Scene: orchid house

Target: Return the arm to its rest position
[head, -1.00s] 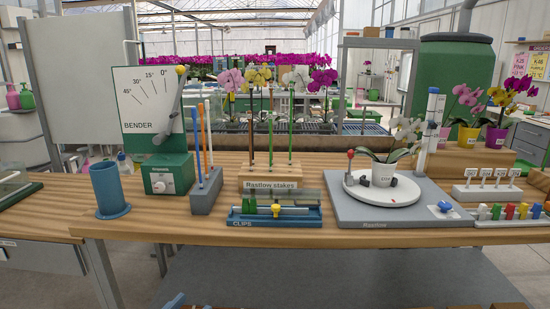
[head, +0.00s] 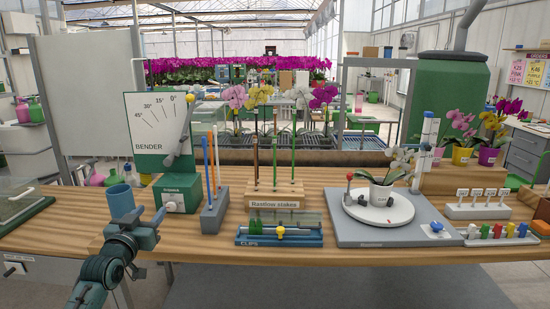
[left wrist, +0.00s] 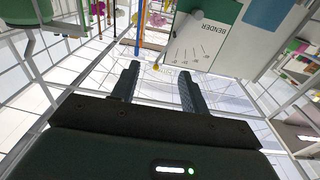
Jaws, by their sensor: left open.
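My left arm comes in from the lower left in the head view. Its dark teal gripper (head: 141,226) is at the front edge of the bench, in front of the blue cup (head: 120,200), and overlaps the cup's lower part in the picture. In the left wrist view the two dark fingers (left wrist: 157,78) are spread apart with nothing between them. The white bender board (left wrist: 205,38) shows upside down beyond them. My right gripper is not in view.
The wooden bench (head: 350,250) carries the green bender box (head: 176,193), a grey holder with rods (head: 213,212), the stake block (head: 274,196), the blue clips tray (head: 279,238) and a potted orchid (head: 381,190) on a white turntable (head: 378,213). Free space lies in front of the bench.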

